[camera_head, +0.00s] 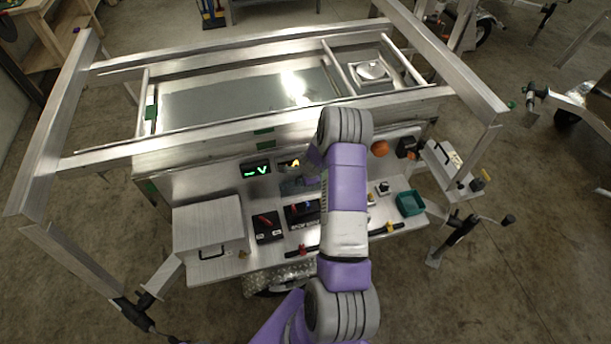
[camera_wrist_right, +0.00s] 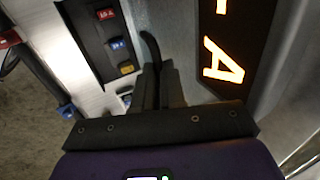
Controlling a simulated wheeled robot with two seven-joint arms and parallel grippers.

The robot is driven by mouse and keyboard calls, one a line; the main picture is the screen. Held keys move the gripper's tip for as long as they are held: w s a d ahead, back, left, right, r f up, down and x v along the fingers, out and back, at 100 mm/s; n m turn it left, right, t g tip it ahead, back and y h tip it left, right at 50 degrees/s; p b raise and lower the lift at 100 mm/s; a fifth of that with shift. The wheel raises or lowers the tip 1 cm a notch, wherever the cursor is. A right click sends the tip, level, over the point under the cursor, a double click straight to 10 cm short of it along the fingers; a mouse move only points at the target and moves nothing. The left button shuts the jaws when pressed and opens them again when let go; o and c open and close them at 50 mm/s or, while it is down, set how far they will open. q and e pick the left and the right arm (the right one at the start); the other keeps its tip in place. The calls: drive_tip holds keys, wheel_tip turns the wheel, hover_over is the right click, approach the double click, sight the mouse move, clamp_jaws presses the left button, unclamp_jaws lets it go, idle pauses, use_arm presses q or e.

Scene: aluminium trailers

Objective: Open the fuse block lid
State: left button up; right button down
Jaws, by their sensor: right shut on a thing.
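The fuse block (camera_wrist_right: 112,42) is at the upper left of the right wrist view, with red, blue and yellow fuses showing uncovered. It also shows in the head view (camera_head: 299,216), on the bench beside my right arm. A thin, dark, curved piece (camera_wrist_right: 151,46), which looks like the lid seen edge-on, stands up beside the fuses. My right gripper (camera_wrist_right: 158,82) is shut on this lid at its lower end. In the head view the gripper is mostly hidden by my own arm, so the lid's exact angle cannot be told. My left gripper is not in view.
A display with orange characters (camera_wrist_right: 228,50) is close on the right of the gripper. On the bench are a grey metal box (camera_head: 208,228), a black device with a red part (camera_head: 267,226) and a teal bin (camera_head: 410,203). A trailer frame (camera_head: 255,132) rises behind.

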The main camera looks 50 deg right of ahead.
drive_tip(key=c, duration=1.2)
unclamp_jaws()
drive_tip(key=shift+r, duration=0.1)
drive_tip(key=v, duration=0.7)
drive_tip(key=shift+s+r, duration=0.1)
drive_tip(key=shift+r, duration=0.15)
drive_tip(key=shift+a, duration=0.1)
drive_tip(key=a+f+n+g+y+b, duration=0.15)
drive_tip(key=a+f+n+b, duration=0.35)
drive_tip(key=a+f, duration=0.55)
drive_tip(key=a+f+n+y+b, duration=0.25)
drive_tip(key=a+f+n, duration=0.45)
drive_tip(key=a, duration=0.6)
drive_tip(key=s+a+f+n+y+b, duration=0.1)
drive_tip(key=s+a+f+n+b, duration=0.1)
drive_tip(key=a, duration=0.4)
drive_tip(key=s+a+f+n+g+y+b, duration=0.1)
drive_tip(key=s+a+f+n+b, duration=0.1)
drive_tip(key=s+a+n, duration=0.3)
drive_tip(key=s+a+f+n+g+y+b, duration=0.1)
drive_tip(key=s+a+f+n+b, duration=0.1)
drive_tip(key=a, duration=0.5)
drive_tip(key=shift+s+a+f+n+b, duration=0.1)
drive_tip(key=shift+s+f+n+b, duration=0.3)
drive_tip(key=shift+s+f+n, duration=0.35)
